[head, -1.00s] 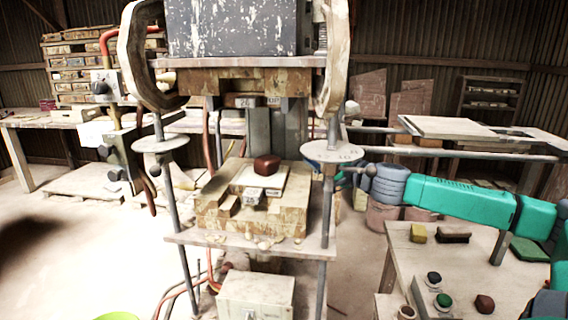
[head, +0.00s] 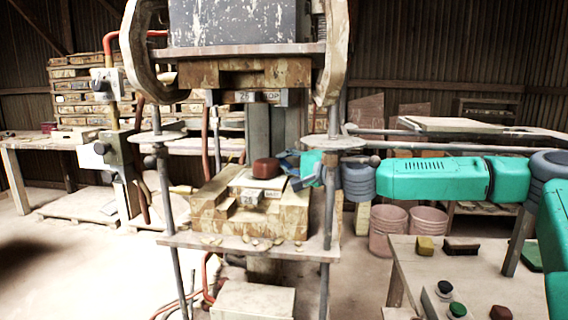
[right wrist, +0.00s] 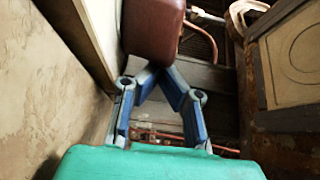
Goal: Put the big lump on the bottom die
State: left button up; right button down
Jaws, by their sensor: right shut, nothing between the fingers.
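The big lump (head: 266,168), a dark red-brown rounded block, sits on the pale bottom die (head: 242,182) in the press. It also shows at the top of the right wrist view (right wrist: 152,28), just beyond the fingertips. My right gripper (head: 284,162) reaches in from the right past the press's right post, close beside the lump. In the right wrist view its blue fingers (right wrist: 154,72) come together at the tips with nothing between them. I cannot tell whether the tips touch the lump. My left gripper does not show.
The press's upper block (head: 245,75) hangs above the die. The right post (head: 329,205) stands close to my right gripper. A table at right holds a yellow block (head: 424,245), a brush (head: 461,246) and a smaller dark red lump (head: 500,313).

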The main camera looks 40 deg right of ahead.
jog(key=shift+a, duration=0.15)
jog(key=shift+w+a+f+b, duration=0.1)
jog(key=shift+w+a+b, duration=0.05)
jog(key=shift+a+b, duration=0.65)
jog(key=shift+a, duration=0.2)
jog(key=shift+d+p, duration=0.15)
jog(key=shift+p, duration=0.2)
